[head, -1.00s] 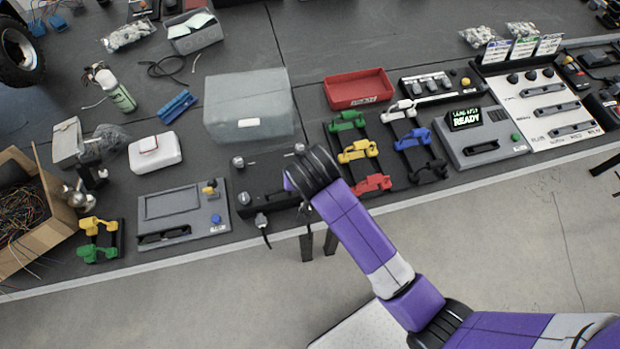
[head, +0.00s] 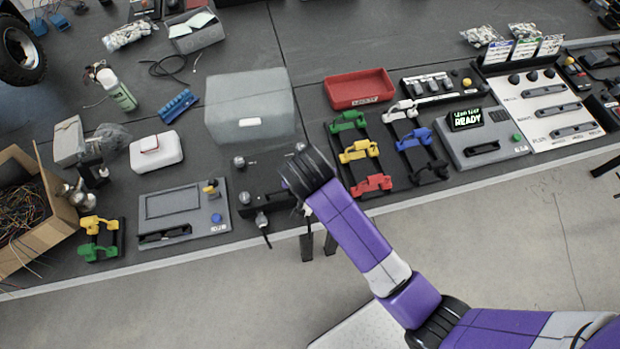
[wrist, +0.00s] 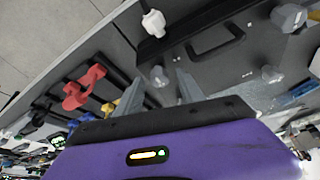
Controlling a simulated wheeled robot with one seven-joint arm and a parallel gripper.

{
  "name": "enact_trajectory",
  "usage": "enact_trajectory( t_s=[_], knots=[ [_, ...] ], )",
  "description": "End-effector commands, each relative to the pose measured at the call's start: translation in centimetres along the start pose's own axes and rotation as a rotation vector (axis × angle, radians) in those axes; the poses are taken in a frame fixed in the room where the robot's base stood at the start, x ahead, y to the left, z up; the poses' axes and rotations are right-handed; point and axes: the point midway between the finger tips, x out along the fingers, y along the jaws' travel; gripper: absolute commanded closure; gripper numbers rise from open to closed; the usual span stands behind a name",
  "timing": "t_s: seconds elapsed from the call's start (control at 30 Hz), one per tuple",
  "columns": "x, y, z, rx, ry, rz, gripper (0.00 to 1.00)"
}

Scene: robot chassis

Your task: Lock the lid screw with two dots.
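A dark lid (head: 268,181) lies flat on the bench in the head view, with grey screw knobs at its corners. The wrist view shows the lid (wrist: 205,65) with a black handle (wrist: 215,35). A pale knob (wrist: 153,22), a grey knob (wrist: 288,17) and another grey knob (wrist: 272,73) stand apart from my fingers. A further knob (wrist: 158,76) shows between and beyond the fingertips. My gripper (wrist: 156,84) is open, with a gap between its fingers. Small white marks on the lid are too small to count. My arm hides part of the lid in the head view.
A grey translucent box (head: 250,105) stands behind the lid. A grey panel with a screen (head: 172,203) lies to its left. A rack with green, yellow and red clips (head: 358,152) is close on the right. The bench's front edge is near.

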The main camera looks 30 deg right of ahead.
Motion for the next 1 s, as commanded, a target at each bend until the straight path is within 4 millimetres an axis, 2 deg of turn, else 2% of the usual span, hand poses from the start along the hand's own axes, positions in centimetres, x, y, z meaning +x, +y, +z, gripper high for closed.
enact_trajectory(
  t_s=[0.27, 0.37, 0.7, 0.83, 1.0],
  knots=[
    [-0.3, 0.0, 0.0, -0.001, 0.001, -0.001, 0.55],
    [-1.4, -0.1, 0.0, -0.001, 0.003, -0.002, 0.55],
    [-6.6, -0.1, 0.0, -0.001, 0.002, -0.002, 0.55],
    [-7.6, -0.1, 0.0, -0.001, 0.000, -0.001, 0.55],
    [-7.8, 0.0, 0.0, -0.001, 0.000, -0.001, 0.55]
  ],
)
